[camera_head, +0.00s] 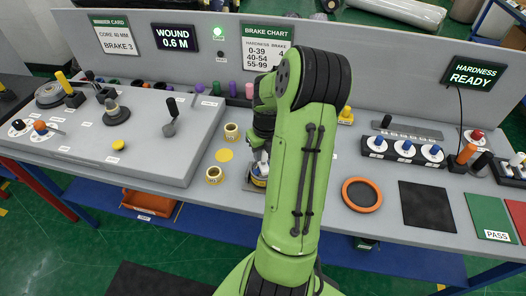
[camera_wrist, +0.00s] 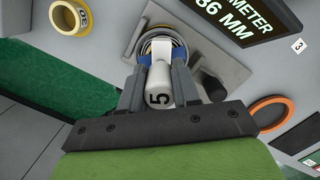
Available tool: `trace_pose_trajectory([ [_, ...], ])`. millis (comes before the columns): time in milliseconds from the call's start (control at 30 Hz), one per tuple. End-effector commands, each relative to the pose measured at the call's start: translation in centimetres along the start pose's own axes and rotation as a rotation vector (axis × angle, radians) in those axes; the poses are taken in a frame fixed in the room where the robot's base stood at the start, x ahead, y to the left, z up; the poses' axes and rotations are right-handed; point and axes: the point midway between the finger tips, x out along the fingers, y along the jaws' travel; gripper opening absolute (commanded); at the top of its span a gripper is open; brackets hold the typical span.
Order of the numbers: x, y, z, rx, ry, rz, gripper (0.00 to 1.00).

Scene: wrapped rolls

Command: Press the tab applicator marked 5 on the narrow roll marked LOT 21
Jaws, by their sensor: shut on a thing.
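My gripper (camera_wrist: 161,70) is shut on a white tab applicator (camera_wrist: 158,88) marked 5, seen in the wrist view with blue at its far end. A roll (camera_wrist: 152,33) on a grey plate (camera_wrist: 202,68) lies just beyond the applicator's end. I cannot tell whether they touch, and no lot mark is readable on the roll. In the head view my gripper (camera_head: 262,158) is partly hidden by my green arm, over the roll (camera_head: 258,181) on its plate.
A diameter display (camera_wrist: 240,22) stands close by. An orange ring (camera_head: 361,195) and black mat (camera_head: 429,206) lie right. A signboard wall backs the table.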

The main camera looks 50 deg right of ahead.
Motion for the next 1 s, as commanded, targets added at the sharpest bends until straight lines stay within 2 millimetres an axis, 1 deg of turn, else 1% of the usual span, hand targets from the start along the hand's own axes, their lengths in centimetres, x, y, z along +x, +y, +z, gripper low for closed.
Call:
trace_pose_trajectory([
  [67, -0.3, 0.1, -0.2, 0.000, 0.009, 0.004, 0.00],
  [300, -2.8, 0.0, 0.2, 0.001, 0.005, 0.002, 0.00],
  [833, -7.7, 0.0, 0.9, -0.001, 0.002, 0.001, 0.00],
  [900, -8.1, 0.0, 0.9, 0.000, 0.002, 0.001, 0.00],
  [1000, -8.0, 0.0, 0.9, 0.000, 0.002, 0.001, 0.00],
])
